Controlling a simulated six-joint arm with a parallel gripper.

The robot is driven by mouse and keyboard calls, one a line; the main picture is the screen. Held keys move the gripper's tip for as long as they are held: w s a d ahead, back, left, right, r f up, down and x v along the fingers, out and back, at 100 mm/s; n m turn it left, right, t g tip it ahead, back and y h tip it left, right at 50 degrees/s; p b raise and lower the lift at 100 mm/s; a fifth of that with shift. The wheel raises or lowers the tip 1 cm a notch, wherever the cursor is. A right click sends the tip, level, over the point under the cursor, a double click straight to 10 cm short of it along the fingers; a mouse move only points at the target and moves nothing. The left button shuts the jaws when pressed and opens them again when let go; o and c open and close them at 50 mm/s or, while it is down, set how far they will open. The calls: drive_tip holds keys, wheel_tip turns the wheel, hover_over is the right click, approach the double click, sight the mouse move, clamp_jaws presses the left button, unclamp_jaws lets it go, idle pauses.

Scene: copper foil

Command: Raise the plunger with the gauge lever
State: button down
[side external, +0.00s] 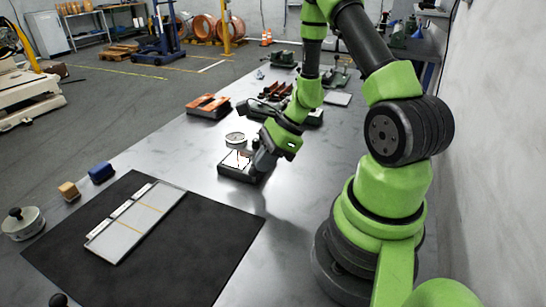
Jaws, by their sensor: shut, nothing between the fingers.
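The dial gauge (235,138) has a round white face and stands over a small dark base block (229,171) with a pale top on the metal bench. My gripper (252,163) is shut and tilted down, right beside the gauge on its right side. My gripper and wrist cover part of the gauge stand, so I cannot make out the lever or the plunger, nor whether my fingers touch either one.
A black mat (190,270) at the front left holds a pale panel (135,222) with orange strips. A blue block (101,172), a wooden block (69,190) and a round knobbed weight (22,223) are left of it. Orange-topped pieces (208,105) stand behind the gauge.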

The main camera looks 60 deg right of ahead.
drive_tip(key=shift+w+a, duration=0.5)
drive_tip(key=shift+w, duration=0.1)
drive_tip(key=shift+w+a+m+t+h, duration=0.2)
drive_tip(key=shift+w+m+t+h, duration=0.15)
drive_tip(key=shift+m, duration=0.35)
drive_tip(key=shift+w+a, duration=0.15)
drive_tip(key=shift+w, duration=0.4)
drive_tip(key=shift+w+a, duration=0.1)
drive_tip(key=shift+w, duration=0.1)
drive_tip(key=shift+s+r, duration=0.2)
drive_tip(key=shift+s, duration=0.3)
drive_tip(key=s, duration=0.1)
drive_tip(key=s+r, duration=0.1)
drive_tip(key=s+d, duration=0.1)
drive_tip(key=shift+r, duration=0.15)
drive_tip(key=s+r, duration=0.5)
drive_tip(key=r, duration=0.3)
drive_tip(key=shift+d, duration=0.35)
drive_tip(key=shift+s+r, duration=0.1)
drive_tip(key=shift+r, duration=0.05)
